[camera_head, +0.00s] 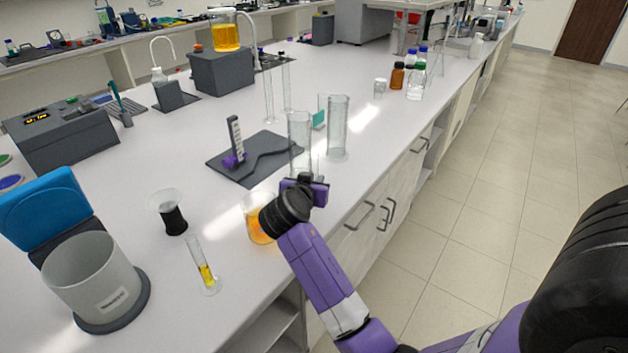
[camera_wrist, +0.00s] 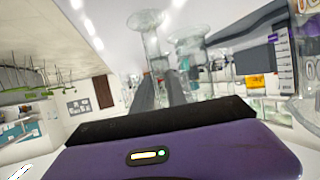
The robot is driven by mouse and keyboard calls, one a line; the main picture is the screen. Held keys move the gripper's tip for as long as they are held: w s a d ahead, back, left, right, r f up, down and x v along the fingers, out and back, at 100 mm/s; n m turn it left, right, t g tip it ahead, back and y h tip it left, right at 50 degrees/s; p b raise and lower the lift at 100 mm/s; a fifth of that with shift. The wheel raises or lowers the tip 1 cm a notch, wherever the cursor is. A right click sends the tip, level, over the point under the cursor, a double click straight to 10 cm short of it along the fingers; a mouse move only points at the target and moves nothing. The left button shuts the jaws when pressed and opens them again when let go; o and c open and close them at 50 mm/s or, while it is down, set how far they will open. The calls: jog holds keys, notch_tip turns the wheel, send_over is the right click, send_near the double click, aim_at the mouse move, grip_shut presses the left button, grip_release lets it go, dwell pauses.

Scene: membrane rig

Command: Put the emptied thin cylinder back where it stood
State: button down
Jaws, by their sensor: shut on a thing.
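My gripper (camera_head: 305,184) is shut on a clear glass cylinder, taken as the thin cylinder (camera_head: 300,135), beside the bench's front edge. No coloured liquid shows in it. In the wrist view, the cylinder (camera_wrist: 149,38) rises between the two grey fingers (camera_wrist: 160,92) with its wide round end at the top. Its lower part is hidden by my gripper in the head view, so I cannot tell whether it touches the bench. A similar clear cylinder (camera_head: 338,128) stands just right of it, and also shows in the wrist view (camera_wrist: 187,48).
An orange-filled beaker (camera_head: 257,228) is close below. A slim cylinder with yellow liquid (camera_head: 206,273) stands nearer. Two slim clear cylinders (camera_head: 269,97) stand farther back. Bottles (camera_head: 398,76) stand beyond.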

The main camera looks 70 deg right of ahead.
jog(key=shift+f, duration=0.25)
jog(key=c, duration=1.3)
grip_release()
jog(key=shift+r, duration=0.1)
jog(key=shift+r, duration=0.2)
jog(key=b+v, duration=0.1)
jog(key=v, duration=1.1)
